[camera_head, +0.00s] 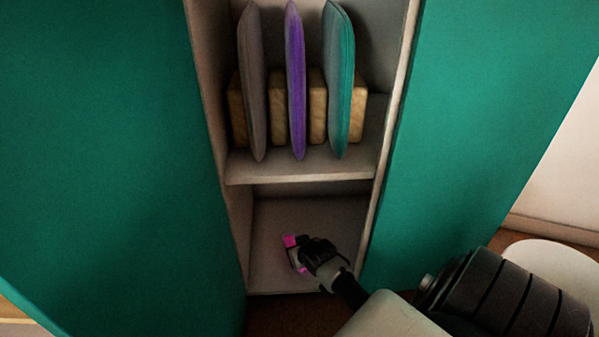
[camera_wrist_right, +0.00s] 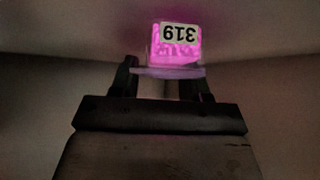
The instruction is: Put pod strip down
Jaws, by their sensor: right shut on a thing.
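The pod strip (camera_head: 290,241) is a small bright pink piece at my right gripper (camera_head: 298,256), inside the lower compartment of the cabinet. In the right wrist view the pod strip (camera_wrist_right: 176,47) is a translucent pink box with a white label reading 319, upside down in the picture. My right gripper (camera_wrist_right: 168,76) is shut on it, a finger on each side. The gripper hides part of it in the head view. I cannot tell whether the strip touches the compartment floor (camera_head: 275,277). My left gripper is not in view.
The shelf (camera_head: 300,172) above carries grey (camera_head: 252,90), purple (camera_head: 295,85) and teal (camera_head: 340,85) boards upright in a wooden rack (camera_head: 318,125). Teal panels (camera_head: 110,130) flank the opening on both sides. The lower compartment's floor looks otherwise clear.

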